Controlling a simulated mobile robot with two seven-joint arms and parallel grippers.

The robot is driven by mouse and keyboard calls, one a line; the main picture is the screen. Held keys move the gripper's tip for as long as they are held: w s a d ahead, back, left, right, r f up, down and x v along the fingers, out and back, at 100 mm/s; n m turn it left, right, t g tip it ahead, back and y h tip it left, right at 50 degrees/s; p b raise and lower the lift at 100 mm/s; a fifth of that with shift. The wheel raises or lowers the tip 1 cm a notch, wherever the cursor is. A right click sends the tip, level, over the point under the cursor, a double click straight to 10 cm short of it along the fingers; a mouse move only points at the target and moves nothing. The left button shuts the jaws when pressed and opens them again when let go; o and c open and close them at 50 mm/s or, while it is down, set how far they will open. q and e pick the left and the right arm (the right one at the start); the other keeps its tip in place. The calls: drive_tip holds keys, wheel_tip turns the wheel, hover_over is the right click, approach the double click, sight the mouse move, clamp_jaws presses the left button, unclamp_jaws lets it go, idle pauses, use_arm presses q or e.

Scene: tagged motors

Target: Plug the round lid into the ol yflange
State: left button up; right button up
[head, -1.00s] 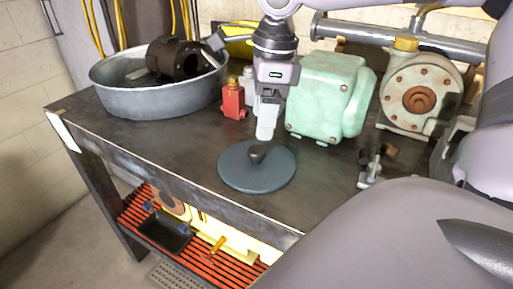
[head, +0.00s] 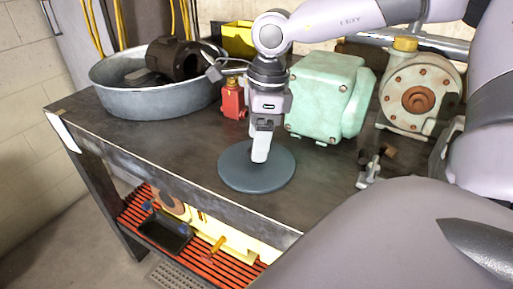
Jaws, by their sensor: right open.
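The round lid (head: 257,180) is a flat blue-grey disc lying on the dark workbench. Its small dark knob is now hidden by my right gripper (head: 260,158), which points straight down over the middle of the lid. The gripper is open, with its fingers at the height of the knob; I cannot tell whether they touch it. The oily flange cannot be told for certain; a pale green pump (head: 418,95) with a round, bolted flange face and rusty centre stands at the right. My left gripper is not in view.
A galvanized tub (head: 150,103) with a dark motor part (head: 178,58) stands at the back left. A small metal clamp (head: 370,168) lies to the right.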

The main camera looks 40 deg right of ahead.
drive_tip(key=shift+a+f, duration=0.1)
drive_tip(key=shift+f, duration=0.85)
drive_tip(key=c, duration=1.1)
drive_tip(key=shift+r, duration=0.1)
drive_tip(key=shift+w+r, duration=0.1)
wheel_tip(320, 180, up, 20)
drive_tip(key=shift+f+p, duration=0.1)
drive_tip(key=shift+p, duration=0.75)
